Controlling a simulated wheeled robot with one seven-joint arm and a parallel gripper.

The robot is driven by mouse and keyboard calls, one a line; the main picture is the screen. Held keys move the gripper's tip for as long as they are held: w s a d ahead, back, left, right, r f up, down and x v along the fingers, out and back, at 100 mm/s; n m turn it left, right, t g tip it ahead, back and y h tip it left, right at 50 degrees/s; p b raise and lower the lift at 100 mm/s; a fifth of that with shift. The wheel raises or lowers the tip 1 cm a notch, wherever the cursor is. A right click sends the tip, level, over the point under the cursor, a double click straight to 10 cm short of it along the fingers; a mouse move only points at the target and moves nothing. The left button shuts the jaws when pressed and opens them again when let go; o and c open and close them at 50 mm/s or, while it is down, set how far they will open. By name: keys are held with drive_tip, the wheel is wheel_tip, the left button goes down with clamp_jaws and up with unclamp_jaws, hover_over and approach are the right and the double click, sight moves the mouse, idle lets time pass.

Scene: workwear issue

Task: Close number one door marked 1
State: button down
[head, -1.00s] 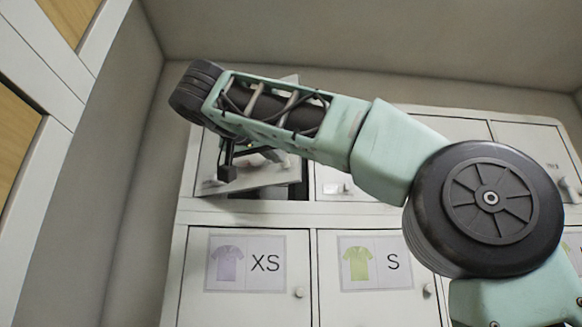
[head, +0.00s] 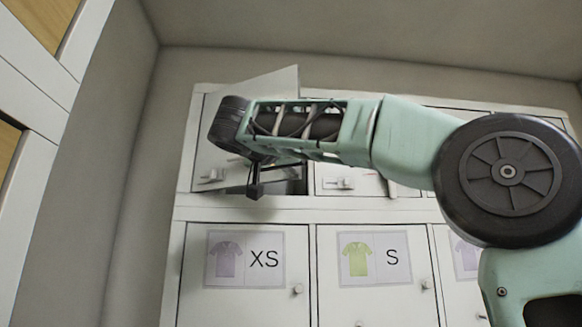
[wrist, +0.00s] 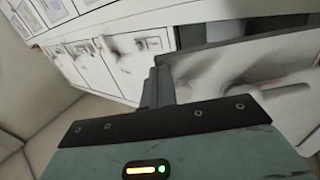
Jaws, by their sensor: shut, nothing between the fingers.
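A white door (head: 213,150) in the upper left of the cabinet stands ajar, its top corner sticking out above the cabinet top, with a dark gap at its lower right. Its small handle (head: 212,176) is at the lower left. No number is readable on it; my arm covers part of it. In the wrist view a pale panel with a handle, likely this door (wrist: 235,68), is at the right. My gripper (wrist: 155,88) is shut and empty, its fingers close beside the panel's edge; I cannot tell whether they touch.
Below are shut doors labelled XS (head: 245,258) and S (head: 375,258), with small knobs. A shut upper door (head: 345,182) is to the right of the open one. A grey wall is behind, and white frames with wooden panels (head: 45,22) stand at the far left.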

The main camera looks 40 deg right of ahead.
sight(300, 176)
drive_tip(key=shift+n+t+y, duration=0.5)
drive_tip(key=shift+n+t, duration=0.1)
drive_tip(key=shift+t, duration=0.3)
drive_tip(key=b+x, duration=0.1)
drive_tip(key=x, duration=0.2)
drive_tip(key=b+x, duration=0.1)
drive_tip(key=shift+s+d+f+b, duration=0.15)
drive_tip(key=shift+d+f+b, duration=0.2)
drive_tip(key=x, duration=0.8)
drive_tip(key=shift+w+d+r, duration=0.2)
drive_tip(key=shift+w+r, duration=0.15)
drive_tip(key=shift+w, duration=0.15)
